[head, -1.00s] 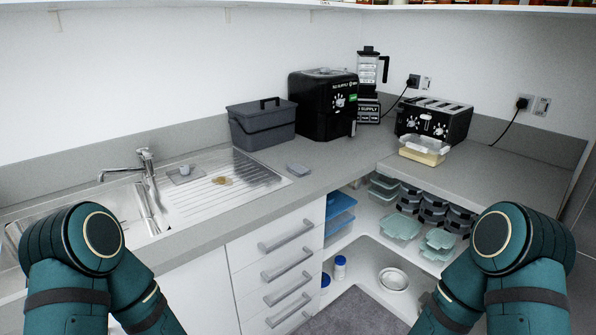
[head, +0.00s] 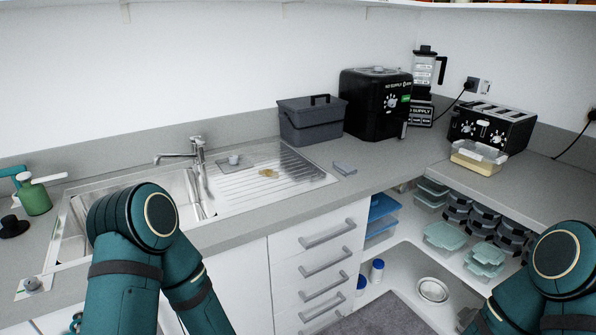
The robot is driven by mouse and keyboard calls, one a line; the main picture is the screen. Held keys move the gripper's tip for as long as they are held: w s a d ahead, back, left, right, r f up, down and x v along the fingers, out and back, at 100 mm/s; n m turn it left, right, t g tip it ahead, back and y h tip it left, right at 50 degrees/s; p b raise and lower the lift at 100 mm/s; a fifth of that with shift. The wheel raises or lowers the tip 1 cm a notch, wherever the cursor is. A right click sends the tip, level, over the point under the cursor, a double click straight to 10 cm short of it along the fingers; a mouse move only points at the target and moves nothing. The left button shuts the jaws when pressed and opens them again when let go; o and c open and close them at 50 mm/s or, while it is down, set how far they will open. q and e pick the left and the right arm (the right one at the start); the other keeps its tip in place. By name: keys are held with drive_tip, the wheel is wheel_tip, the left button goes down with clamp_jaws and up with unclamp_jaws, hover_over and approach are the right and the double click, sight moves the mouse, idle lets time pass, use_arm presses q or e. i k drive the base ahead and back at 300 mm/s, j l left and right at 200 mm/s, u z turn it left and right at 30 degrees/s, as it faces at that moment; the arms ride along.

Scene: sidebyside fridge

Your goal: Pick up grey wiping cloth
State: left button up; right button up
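A small folded grey piece (head: 345,168), which looks like the wiping cloth, lies flat on the countertop just right of the sink's drainboard. It is above the drawer stack, near the front edge of the counter. Nothing covers it. Both of my arms show at the bottom of the head view, the left in front of the sink and the right at the right edge. Only upper arm links show; neither gripper is in view.
A steel sink and ribbed drainboard (head: 295,174) hold a brownish sponge-like item (head: 268,174). A grey lidded bin (head: 312,122), black appliance (head: 376,104) and toaster (head: 490,128) stand behind and right. A green bottle (head: 36,198) stands left. Open shelves hold containers.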

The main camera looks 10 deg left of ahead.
sight(345, 169)
drive_tip(key=i+l+u, duration=0.1)
drive_tip(key=u, duration=0.9)
drive_tip(key=i+l+u, duration=0.15)
drive_tip(key=l+u, duration=0.6)
drive_tip(key=i+l, duration=0.05)
drive_tip(key=l, duration=0.05)
